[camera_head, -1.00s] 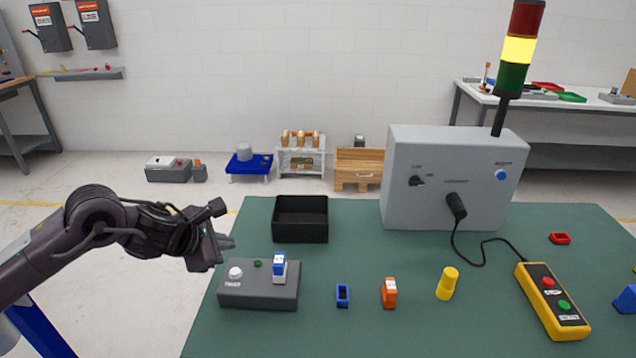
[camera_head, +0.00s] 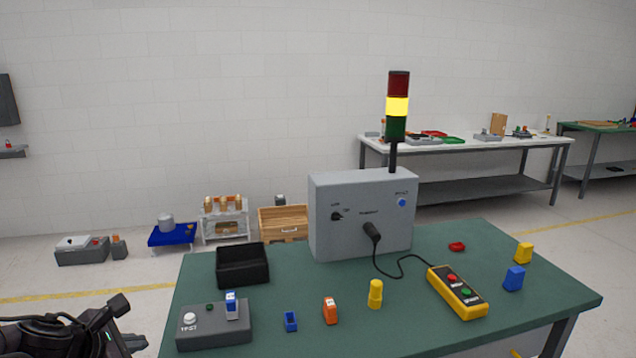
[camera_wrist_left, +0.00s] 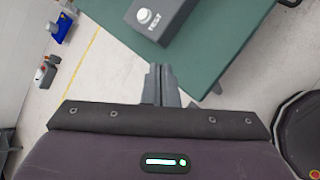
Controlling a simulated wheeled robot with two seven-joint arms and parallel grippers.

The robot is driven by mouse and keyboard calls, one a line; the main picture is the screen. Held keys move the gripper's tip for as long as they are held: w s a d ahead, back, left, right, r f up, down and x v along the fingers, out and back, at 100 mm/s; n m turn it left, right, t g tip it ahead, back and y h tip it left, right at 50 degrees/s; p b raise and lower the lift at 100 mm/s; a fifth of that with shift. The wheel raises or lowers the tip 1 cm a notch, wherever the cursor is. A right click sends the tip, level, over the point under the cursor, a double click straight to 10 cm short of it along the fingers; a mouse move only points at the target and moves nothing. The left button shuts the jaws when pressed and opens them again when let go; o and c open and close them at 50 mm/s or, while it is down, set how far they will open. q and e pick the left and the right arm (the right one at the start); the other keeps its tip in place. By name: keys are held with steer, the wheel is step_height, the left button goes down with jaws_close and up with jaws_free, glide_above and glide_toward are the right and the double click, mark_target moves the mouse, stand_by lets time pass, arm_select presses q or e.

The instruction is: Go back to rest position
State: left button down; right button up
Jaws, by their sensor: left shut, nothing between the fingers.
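My left gripper (camera_head: 128,345) is at the lower left of the head view, off the left edge of the green table (camera_head: 420,335). In the left wrist view its two fingers (camera_wrist_left: 160,80) are together with nothing between them, below the grey test box (camera_wrist_left: 160,20) and apart from it. The grey test box (camera_head: 213,325) has a white button and a blue and white block (camera_head: 232,305) standing in it. My right gripper is in neither view.
On the table are a black bin (camera_head: 243,266), a grey control box (camera_head: 335,240) with a stack light (camera_head: 397,105), a yellow pendant (camera_head: 457,292) on a cable, and several small coloured blocks. Open floor lies left of the table.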

arm_select(q)
steer(key=s+d+f+n+t+y, duration=0.15)
steer(key=d+f+n, duration=0.3)
steer(key=n, duration=0.55)
steer(key=s+d+f+n+g+h, duration=0.15)
steer(key=d+f+n, duration=0.35)
steer(key=n, duration=0.5)
steer(key=s+d+f+n+g+y, duration=0.1)
steer(key=s+d+f+n+g, duration=0.15)
steer(key=s+n, duration=0.75)
steer(key=s+d+f+n+g+y, duration=0.1)
steer(key=s+d+f+n+g, duration=0.15)
steer(key=s+n, duration=0.85)
steer(key=w+a+f+n+g, duration=0.1)
steer(key=w+f+n+g, duration=0.15)
steer(key=f, duration=2.55)
steer(key=s+a+f, duration=0.2)
steer(key=s+f, duration=0.8)
steer(key=s+a+f, duration=0.1)
steer(key=s+f, duration=0.8)
steer(key=f, duration=0.2)
steer(key=shift+s+a+g, duration=0.35)
